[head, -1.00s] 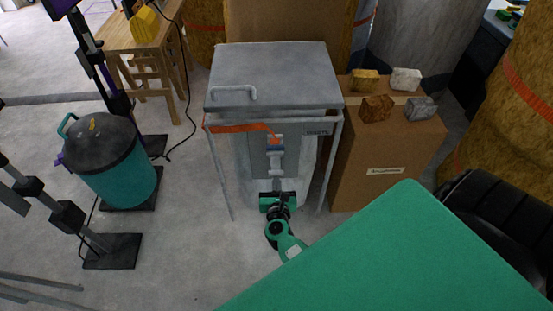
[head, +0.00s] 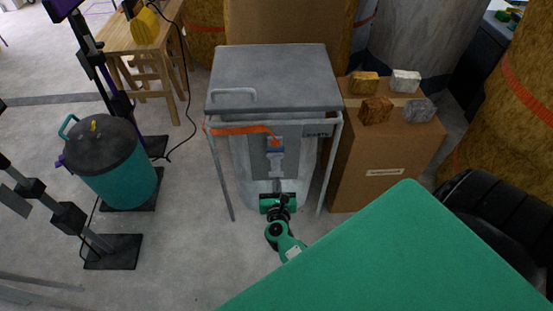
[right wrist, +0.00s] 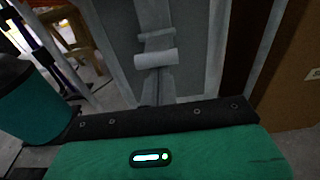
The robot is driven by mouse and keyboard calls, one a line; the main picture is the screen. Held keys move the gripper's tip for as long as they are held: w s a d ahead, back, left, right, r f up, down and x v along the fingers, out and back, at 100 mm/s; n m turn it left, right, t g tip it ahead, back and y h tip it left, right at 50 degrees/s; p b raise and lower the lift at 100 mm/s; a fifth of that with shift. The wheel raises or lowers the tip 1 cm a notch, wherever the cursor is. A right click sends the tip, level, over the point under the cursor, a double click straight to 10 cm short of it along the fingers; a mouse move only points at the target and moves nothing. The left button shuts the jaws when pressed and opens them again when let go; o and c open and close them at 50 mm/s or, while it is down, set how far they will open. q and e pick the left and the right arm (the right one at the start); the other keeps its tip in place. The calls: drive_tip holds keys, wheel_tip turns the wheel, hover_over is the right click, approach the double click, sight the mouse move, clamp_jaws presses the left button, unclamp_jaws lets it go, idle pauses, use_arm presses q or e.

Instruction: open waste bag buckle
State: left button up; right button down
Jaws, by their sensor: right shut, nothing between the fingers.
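The waste bag (head: 248,170) is pale grey and hangs in a grey metal frame under a flat grey lid (head: 275,75). An orange strap (head: 240,129) runs across its upper front to the buckle (head: 276,157), which has blue and orange parts at its top and a pale strap hanging below. My right gripper (head: 277,190) is shut and empty, low in front of the bag and below the buckle. In the right wrist view, a pale roll-shaped piece on a strap (right wrist: 156,59) shows ahead, apart from the gripper body. My left gripper is out of view.
A brown box (head: 385,165) with several rocks on top stands close to the bag's right. A teal bin (head: 120,180) with a dark lid and a black stand base (head: 112,251) are at left. A green surface (head: 400,255) hides the lower right.

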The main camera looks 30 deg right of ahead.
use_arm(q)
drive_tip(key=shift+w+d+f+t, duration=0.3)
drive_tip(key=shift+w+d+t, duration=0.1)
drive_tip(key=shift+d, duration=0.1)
use_arm(e)
drive_tip(key=v, duration=1.3)
drive_tip(key=shift+s, duration=0.4)
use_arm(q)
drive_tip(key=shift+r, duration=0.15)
use_arm(e)
drive_tip(key=shift+a+r, duration=0.1)
